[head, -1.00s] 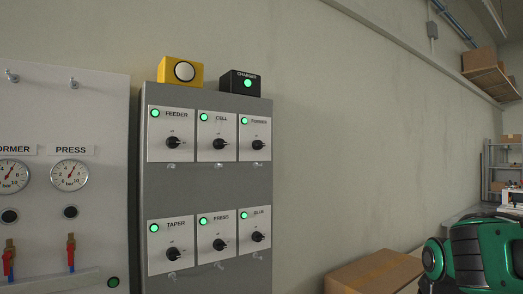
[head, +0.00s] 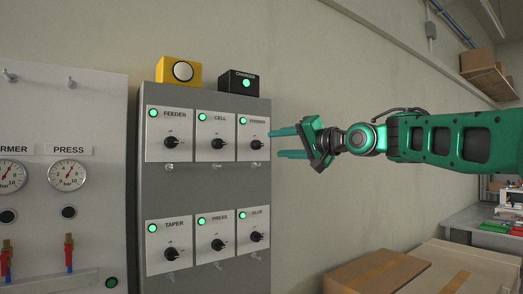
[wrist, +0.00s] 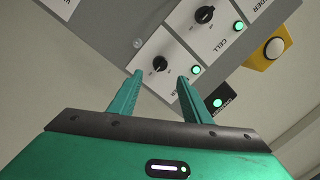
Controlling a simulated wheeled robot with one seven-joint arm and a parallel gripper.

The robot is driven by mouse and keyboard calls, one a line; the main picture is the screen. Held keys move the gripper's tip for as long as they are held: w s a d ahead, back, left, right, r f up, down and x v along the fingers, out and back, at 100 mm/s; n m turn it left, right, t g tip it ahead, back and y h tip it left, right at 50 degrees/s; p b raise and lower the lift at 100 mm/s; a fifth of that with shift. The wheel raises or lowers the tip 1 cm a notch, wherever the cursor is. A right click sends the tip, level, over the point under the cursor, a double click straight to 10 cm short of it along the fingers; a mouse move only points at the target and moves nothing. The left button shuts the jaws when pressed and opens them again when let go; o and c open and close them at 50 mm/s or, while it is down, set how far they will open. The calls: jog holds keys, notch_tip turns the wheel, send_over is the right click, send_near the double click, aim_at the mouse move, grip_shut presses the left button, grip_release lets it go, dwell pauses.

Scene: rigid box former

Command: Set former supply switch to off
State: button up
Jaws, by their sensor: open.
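The former supply switch (head: 256,145) is the black rotary knob on the top right plate of the grey cabinet, whose label looks like FORMER. Its green lamp (head: 243,120) is lit. The knob's pointer appears turned to the side, like its neighbours. My gripper (head: 276,143) is open and empty, just right of this plate, with its fingers pointing at the knob. In the wrist view the same knob (wrist: 160,64) shows just beyond and between the fingertips (wrist: 160,78), with no contact visible. The label is partly hidden by a finger there.
CELL (head: 218,143) and FEEDER (head: 171,142) switches sit left on the same row; TAPER, PRESS and GLUE (head: 256,237) are below. A black charger box (head: 238,82) and yellow button box (head: 180,72) stand on top. Cardboard boxes (head: 375,272) lie lower right.

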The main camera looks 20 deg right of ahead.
aim_at(261, 145)
jog(key=x, duration=0.8)
jog(key=shift+w+f, duration=0.1)
jog(key=shift+w, duration=0.1)
jog(key=c, duration=1)
